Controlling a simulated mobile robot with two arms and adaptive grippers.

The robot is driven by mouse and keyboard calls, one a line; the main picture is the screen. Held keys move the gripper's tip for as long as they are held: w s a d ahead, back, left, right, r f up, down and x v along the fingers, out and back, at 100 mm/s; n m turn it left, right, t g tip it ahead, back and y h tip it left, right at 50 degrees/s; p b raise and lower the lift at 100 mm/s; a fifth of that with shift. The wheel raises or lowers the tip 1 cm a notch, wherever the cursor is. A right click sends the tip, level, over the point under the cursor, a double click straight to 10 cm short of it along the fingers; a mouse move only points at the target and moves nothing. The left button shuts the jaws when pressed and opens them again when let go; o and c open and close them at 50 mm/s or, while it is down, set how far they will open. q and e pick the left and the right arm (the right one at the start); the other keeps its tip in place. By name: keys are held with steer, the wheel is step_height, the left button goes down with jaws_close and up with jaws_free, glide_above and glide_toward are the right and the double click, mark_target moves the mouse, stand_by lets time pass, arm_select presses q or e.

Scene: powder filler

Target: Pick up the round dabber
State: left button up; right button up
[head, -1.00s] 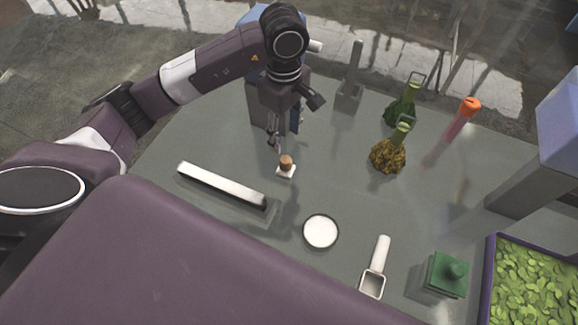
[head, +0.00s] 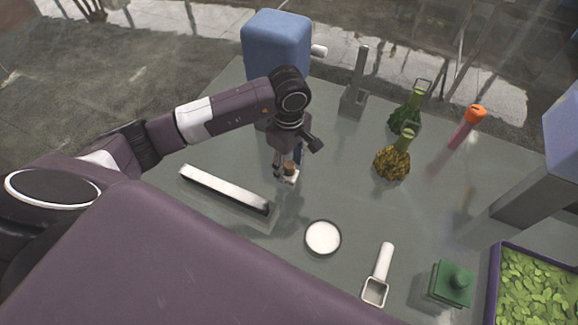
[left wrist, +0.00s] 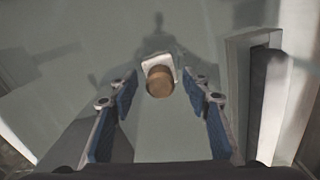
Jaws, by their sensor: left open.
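The dabber, with a round brown knob on a small white pad, stands on the grey table in the head view (head: 290,169). In the left wrist view the dabber (left wrist: 159,81) lies between and just beyond the two blue-padded fingers. My left gripper (head: 286,172) is open and low around the dabber, pointing down. In the left wrist view, gaps show between both fingers of the gripper (left wrist: 160,92) and the knob. My right gripper is not in view.
A long white bar (head: 225,189) lies close to the left of my gripper. Flasks (head: 393,163) and an orange-capped tube (head: 467,128) stand right. A blue-topped machine (head: 277,42) stands behind.

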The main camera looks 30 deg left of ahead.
arm_select(q)
steer(key=shift+f, duration=0.55)
steer(key=shift+s, duration=0.1)
jaws_close()
steer(key=shift+r, duration=0.15)
steer(key=shift+r, duration=0.3)
steer(key=r+b, duration=0.2)
steer(key=r, duration=0.3)
steer(key=r+b, duration=0.1)
steer(key=r, duration=0.4)
steer(key=shift+w+b, duration=0.2)
steer(key=shift+b, duration=0.2)
step_height(320, 180, up, 9)
glide_above(289, 163)
steer(key=shift+s+d+r, duration=0.1)
steer(key=shift+s, duration=0.05)
steer(key=c, duration=0.7)
jaws_free()
steer(key=c, duration=0.4)
